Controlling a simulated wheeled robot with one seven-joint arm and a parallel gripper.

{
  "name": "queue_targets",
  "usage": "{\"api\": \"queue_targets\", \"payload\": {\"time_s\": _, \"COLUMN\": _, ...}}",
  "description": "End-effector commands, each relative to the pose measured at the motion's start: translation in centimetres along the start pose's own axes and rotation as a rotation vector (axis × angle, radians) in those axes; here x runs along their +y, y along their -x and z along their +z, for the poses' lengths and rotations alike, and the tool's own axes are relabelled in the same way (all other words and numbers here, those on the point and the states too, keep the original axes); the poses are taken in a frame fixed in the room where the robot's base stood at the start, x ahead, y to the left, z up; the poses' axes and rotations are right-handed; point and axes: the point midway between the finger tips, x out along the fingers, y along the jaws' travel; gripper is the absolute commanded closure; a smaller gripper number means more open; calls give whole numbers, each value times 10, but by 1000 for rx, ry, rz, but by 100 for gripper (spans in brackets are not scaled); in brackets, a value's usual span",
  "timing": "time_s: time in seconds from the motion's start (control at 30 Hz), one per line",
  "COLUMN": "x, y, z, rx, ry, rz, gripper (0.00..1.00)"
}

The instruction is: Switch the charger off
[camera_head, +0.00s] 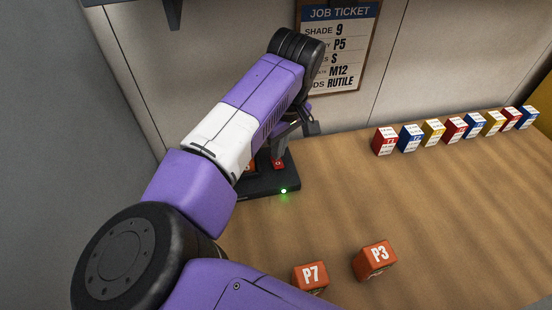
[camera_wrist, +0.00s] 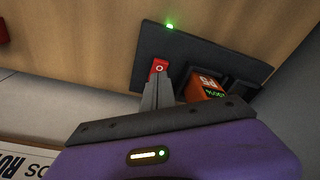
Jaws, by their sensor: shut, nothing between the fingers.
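The charger (camera_head: 285,188) is a dark flat base at the back of the bench, partly hidden by my arm in the head view. Its green light is lit at the front edge. It also shows in the wrist view (camera_wrist: 160,45). A red switch with a white ring (camera_wrist: 159,68) sits on it; a sliver of red (camera_head: 278,164) shows in the head view. An orange P5 battery (camera_wrist: 205,87) with a green display stands in the charger. My gripper (camera_wrist: 157,82) is shut and empty, its fingertips at the red switch; I cannot tell if they touch it.
Orange blocks P7 (camera_head: 310,277) and P3 (camera_head: 375,260) stand on the front of the wooden bench (camera_head: 440,210). A row of small coloured boxes (camera_head: 453,130) stands along the back right. A job ticket (camera_head: 338,45) hangs on the wall. The bench's middle is clear.

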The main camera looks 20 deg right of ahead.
Motion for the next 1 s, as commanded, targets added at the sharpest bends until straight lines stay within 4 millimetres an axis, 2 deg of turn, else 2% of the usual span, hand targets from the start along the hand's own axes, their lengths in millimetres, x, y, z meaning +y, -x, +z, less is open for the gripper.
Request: {"api": "queue_targets", "payload": {"time_s": 1.0, "x": 0, "y": -11, "z": 2, "rx": 0, "ry": 0, "rz": 0, "gripper": 100}}
